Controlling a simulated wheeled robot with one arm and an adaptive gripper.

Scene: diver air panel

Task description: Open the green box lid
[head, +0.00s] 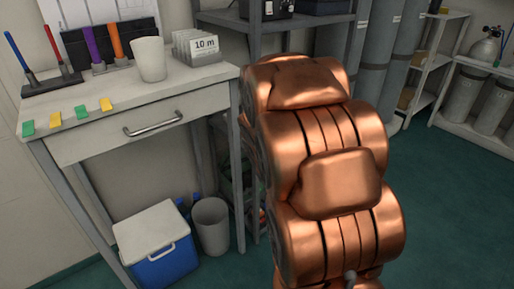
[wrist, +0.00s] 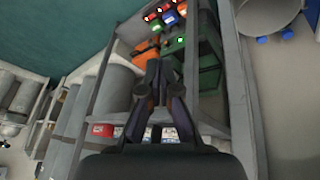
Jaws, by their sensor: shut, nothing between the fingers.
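A green box (wrist: 209,76) sits on a grey shelf unit (wrist: 234,80) in the wrist view, right of my fingers. I cannot clearly tell its lid from its body, or whether the lid is raised. My gripper (wrist: 157,70) is shut and empty, its fingers pointing in among the things on the shelf. I cannot tell if a fingertip touches the box. In the head view my copper arm hides most of the shelf unit, and my gripper is not seen there.
An orange item lies beside the fingers in the wrist view. A white table (head: 160,88) stands left of my arm, with a blue cooler (head: 166,262) and a grey bin (head: 211,226) below. Grey cylinders (head: 375,50) stand behind. Teal floor at right is clear.

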